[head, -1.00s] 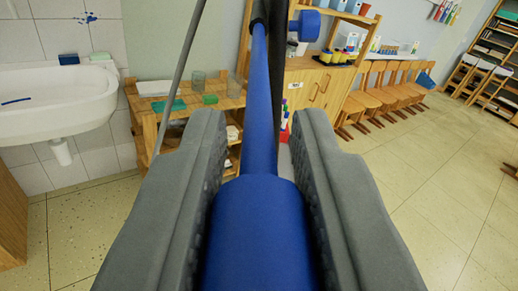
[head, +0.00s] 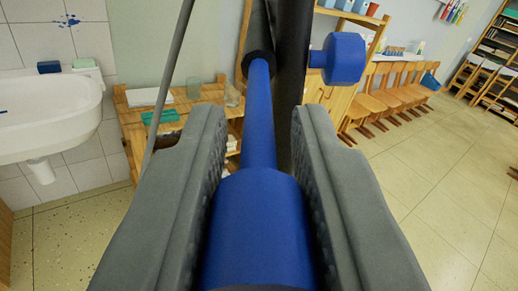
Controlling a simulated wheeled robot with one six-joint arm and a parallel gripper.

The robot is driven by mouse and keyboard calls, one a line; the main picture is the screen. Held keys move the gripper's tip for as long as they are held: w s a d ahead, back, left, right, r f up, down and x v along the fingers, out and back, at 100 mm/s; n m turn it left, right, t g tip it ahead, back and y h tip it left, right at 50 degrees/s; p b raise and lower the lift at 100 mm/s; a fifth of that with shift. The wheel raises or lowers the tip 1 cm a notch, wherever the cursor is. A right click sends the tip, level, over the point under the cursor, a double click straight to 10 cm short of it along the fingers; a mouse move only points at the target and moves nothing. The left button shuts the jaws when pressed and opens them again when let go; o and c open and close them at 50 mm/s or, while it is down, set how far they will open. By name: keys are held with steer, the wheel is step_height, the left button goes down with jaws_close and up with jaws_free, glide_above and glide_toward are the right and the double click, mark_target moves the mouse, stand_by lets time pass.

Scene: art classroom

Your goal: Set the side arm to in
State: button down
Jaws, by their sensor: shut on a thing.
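The side arm (head: 258,115) is a blue rod with a thick blue grip (head: 257,235) at its near end. Its far end meets a black collar (head: 257,66) beside a dark upright post (head: 293,60). My gripper (head: 259,130) has one grey finger on each side of the thick grip and is shut on it. The side arm points away from me toward the post. A blue knob (head: 343,58) sticks out to the right of the post. The post's lower part is hidden behind the side arm and the right finger.
A thin grey rod (head: 172,85) slants down at the left. Behind it are a white sink (head: 55,115) and a wooden shelf (head: 135,125) with jars. Wooden chairs (head: 385,95) line the back right. The tiled floor (head: 440,190) at the right is clear.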

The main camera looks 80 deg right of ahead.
mark_target(261, 99)
steer(key=shift+x, duration=1.95)
steer(key=c, duration=1.3)
jaws_free()
steer(key=shift+o, duration=0.2)
steer(key=shift+a, duration=0.1)
steer(key=v, duration=1.7)
steer(key=shift+s+a, duration=0.1)
